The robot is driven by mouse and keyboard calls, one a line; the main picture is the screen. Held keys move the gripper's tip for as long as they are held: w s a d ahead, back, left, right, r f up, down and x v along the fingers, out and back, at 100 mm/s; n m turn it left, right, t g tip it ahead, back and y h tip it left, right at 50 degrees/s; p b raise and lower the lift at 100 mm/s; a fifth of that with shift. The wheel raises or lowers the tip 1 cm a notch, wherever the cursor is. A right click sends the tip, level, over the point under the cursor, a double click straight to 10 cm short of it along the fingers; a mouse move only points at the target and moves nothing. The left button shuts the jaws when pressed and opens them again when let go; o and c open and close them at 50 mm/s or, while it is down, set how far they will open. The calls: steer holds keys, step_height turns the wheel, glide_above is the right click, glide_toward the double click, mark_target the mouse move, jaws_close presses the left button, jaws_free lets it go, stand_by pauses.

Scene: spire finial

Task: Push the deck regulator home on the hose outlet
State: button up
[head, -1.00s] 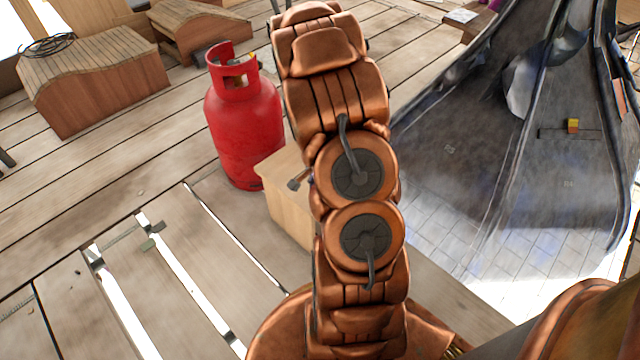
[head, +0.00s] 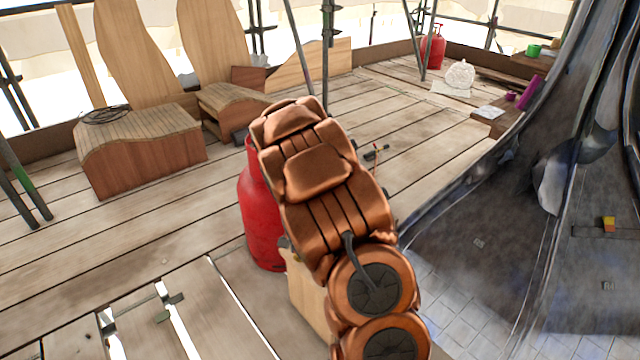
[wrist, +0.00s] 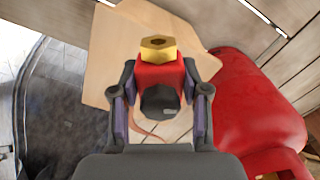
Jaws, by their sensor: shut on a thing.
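In the wrist view the deck regulator (wrist: 158,75) is a red body with a brass hex nut at its far end and a dark rounded part nearer me. My gripper (wrist: 160,95) is shut on it, with one finger on each side. In the head view my arm hides the gripper and regulator. A red gas cylinder (head: 260,225) stands behind my arm, partly covered; it also shows at the right of the wrist view (wrist: 250,110). I cannot make out the hose outlet.
A pale wooden box (head: 308,300) stands close to the cylinder; part shows in the wrist view. A dark sheet-metal spire (head: 500,190) rises at right. Curved wooden forms (head: 140,150) stand at left. Gaps run between the deck boards. A small dark and red item (head: 375,153) lies beyond my arm.

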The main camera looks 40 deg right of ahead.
steer(key=w+a+r+n, duration=0.5)
steer(key=a+r+n, duration=0.1)
steer(key=a+r, duration=0.4)
steer(key=w+a+r+n, duration=0.5)
steer(key=a+r, duration=0.5)
steer(key=a, duration=0.2)
steer(key=shift+n, duration=0.8)
steer(key=shift+r, duration=0.1)
